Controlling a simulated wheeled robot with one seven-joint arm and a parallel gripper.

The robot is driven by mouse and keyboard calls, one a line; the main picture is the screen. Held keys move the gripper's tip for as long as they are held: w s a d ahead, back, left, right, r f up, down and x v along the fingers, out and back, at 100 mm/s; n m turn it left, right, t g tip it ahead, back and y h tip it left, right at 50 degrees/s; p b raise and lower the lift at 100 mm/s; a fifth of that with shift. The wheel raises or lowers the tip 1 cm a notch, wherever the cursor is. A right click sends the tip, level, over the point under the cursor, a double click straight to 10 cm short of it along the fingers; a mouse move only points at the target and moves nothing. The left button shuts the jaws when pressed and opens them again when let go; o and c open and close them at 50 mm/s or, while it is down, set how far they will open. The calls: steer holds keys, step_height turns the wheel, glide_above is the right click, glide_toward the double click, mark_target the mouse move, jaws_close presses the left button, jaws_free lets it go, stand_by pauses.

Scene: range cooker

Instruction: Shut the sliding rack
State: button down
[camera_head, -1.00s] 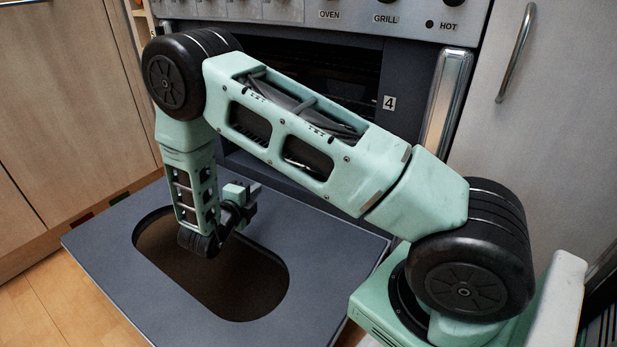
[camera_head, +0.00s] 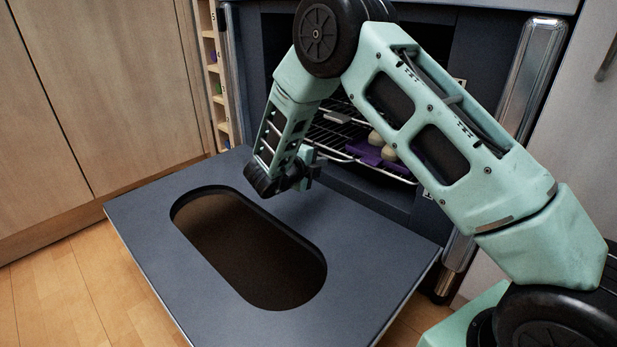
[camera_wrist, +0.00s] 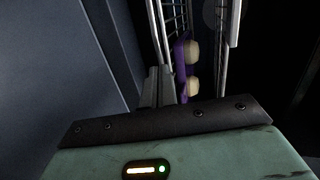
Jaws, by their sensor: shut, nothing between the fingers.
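The sliding rack (camera_head: 329,138) is a wire shelf inside the open oven, partly hidden behind my arm. It carries a purple tray (camera_head: 369,152) with pale round items, and a small pale object (camera_head: 337,117). The rack also shows in the wrist view (camera_wrist: 177,22), with the purple tray (camera_wrist: 181,70) beside its wires. My gripper (camera_head: 314,170) is above the inner edge of the lowered oven door, in front of the rack's left part. Its fingers (camera_wrist: 160,85) are shut and empty. I cannot tell whether they touch the rack.
The oven door (camera_head: 370,265) hangs open and flat, with an oval window (camera_head: 250,250). A chrome post (camera_head: 530,75) stands right of the oven opening. Wooden cupboards (camera_head: 100,90) and a narrow spice rack (camera_head: 215,75) stand at the left. Wooden floor (camera_head: 60,290) is clear.

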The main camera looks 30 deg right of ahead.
mark_target(332, 159)
steer(key=shift+b+x, duration=1)
steer(key=shift+x, duration=0.7)
